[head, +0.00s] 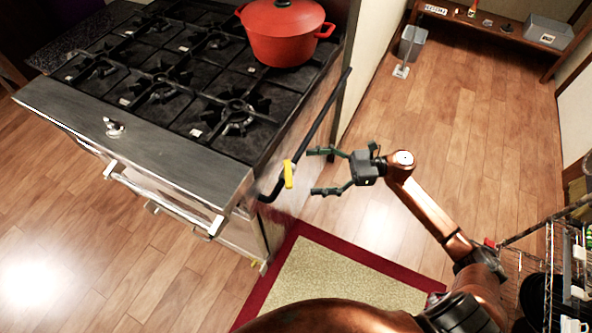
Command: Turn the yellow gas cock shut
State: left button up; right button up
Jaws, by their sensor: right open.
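The yellow gas cock (289,174) is a small yellow lever on a dark gas pipe (322,118) along the right side of the stove. The lever stands roughly upright in the picture, across the slanting pipe. My right gripper (318,171) is open and empty, just right of the yellow lever, with its fingers pointing left towards it. The upper fingertip is nearer the pipe and the lower one is beside the lever's lower end; a small gap shows between them and the lever. My left gripper is not in the view.
The range (160,132) with black burners fills the left, and a red pot (283,30) stands on it. A red-bordered mat (345,276) lies on the floor. A wire rack (560,270) stands at the right. A bench (480,32) is at the back. The wooden floor between is clear.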

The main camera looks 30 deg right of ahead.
jog(key=shift+v, duration=2.3)
jog(key=shift+c, duration=0.3)
